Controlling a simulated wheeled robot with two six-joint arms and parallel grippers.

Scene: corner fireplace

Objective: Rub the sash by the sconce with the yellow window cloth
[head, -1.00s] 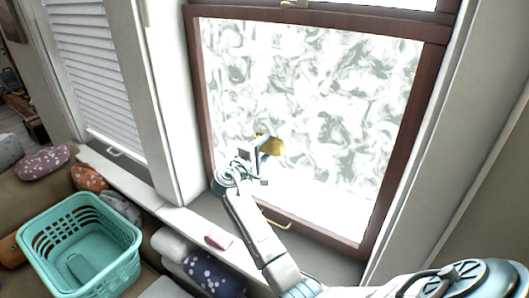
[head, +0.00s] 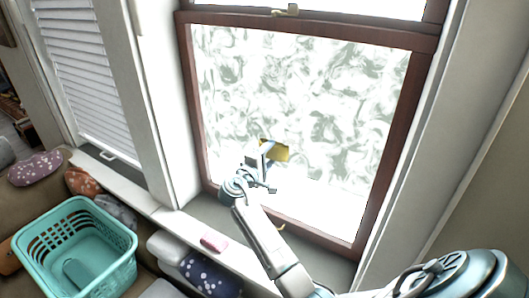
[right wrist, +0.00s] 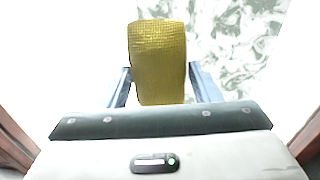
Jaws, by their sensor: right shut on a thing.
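The yellow window cloth (head: 276,151) is held at the tip of my right gripper (head: 266,163), in front of the lower part of the window. It also shows in the right wrist view (right wrist: 158,60), between the two fingers of the right gripper (right wrist: 160,88). The sash (head: 198,110) has a dark red-brown frame around a pane (head: 310,95) covered in grey-green swirling smears. The pane's lower part looks clear white. I cannot tell whether the cloth touches the glass. No sconce shows. My left gripper is out of view.
A pink item (head: 214,242) lies on the white sill (head: 190,228). A teal laundry basket (head: 75,250) stands at the lower left, near cushions (head: 205,274). Another window with white blinds (head: 75,70) is at the left. A latch (head: 287,10) sits on the rail above the pane.

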